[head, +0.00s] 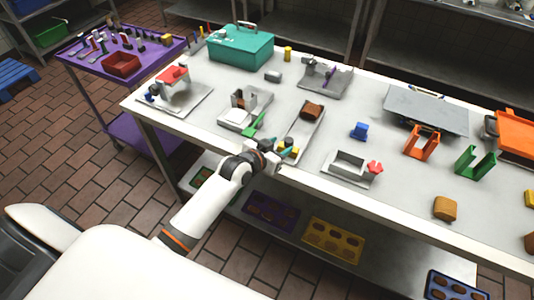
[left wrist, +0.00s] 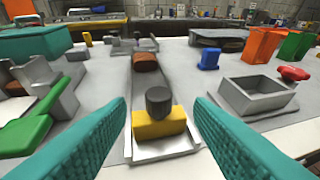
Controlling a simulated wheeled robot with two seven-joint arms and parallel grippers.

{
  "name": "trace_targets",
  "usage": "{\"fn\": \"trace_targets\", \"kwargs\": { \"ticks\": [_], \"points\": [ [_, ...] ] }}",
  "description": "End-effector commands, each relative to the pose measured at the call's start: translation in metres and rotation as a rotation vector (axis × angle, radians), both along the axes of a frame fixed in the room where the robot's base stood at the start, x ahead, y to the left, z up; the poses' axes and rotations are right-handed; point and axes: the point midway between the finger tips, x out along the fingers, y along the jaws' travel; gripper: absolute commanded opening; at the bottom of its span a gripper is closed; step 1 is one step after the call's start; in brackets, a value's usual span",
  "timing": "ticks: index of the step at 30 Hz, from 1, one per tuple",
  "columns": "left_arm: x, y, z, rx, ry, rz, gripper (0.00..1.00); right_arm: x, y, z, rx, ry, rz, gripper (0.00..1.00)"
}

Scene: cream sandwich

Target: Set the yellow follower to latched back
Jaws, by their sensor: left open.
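The yellow follower (left wrist: 160,124) sits at the near end of a narrow grey channel (left wrist: 147,92) in the left wrist view. A dark round knob (left wrist: 159,100) stands on top of it. A brown block (left wrist: 146,61) lies farther along the channel, with a gap between them. In the head view the follower (head: 291,150) is partly hidden by my left gripper (head: 275,156), at the table's front edge. My left gripper is open, its teal fingers to either side of the follower, apart from it. I cannot see a latch clearly. My right gripper is not in view.
Left of the channel stands a grey fixture with a green lever (left wrist: 27,133). To its right are a blue piece (head: 359,131) and an open grey box (head: 349,165) with a red knob (head: 375,167). A teal case (head: 240,45) stands at the back left.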

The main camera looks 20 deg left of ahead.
Motion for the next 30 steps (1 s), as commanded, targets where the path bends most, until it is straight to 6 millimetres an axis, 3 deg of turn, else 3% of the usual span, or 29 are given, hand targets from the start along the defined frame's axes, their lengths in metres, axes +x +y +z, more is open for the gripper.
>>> {"fn": "trace_targets", "kwargs": {
  "ticks": [6,12,30],
  "points": [
    [-0.036,0.008,0.012,0.001,0.001,0.000,0.47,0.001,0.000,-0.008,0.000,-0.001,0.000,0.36],
    [-0.054,0.013,0.021,0.000,0.002,0.000,0.47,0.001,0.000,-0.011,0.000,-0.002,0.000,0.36],
    [-0.058,0.014,0.024,0.000,0.001,0.000,0.47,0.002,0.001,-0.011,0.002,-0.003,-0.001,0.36]
  ]
}}
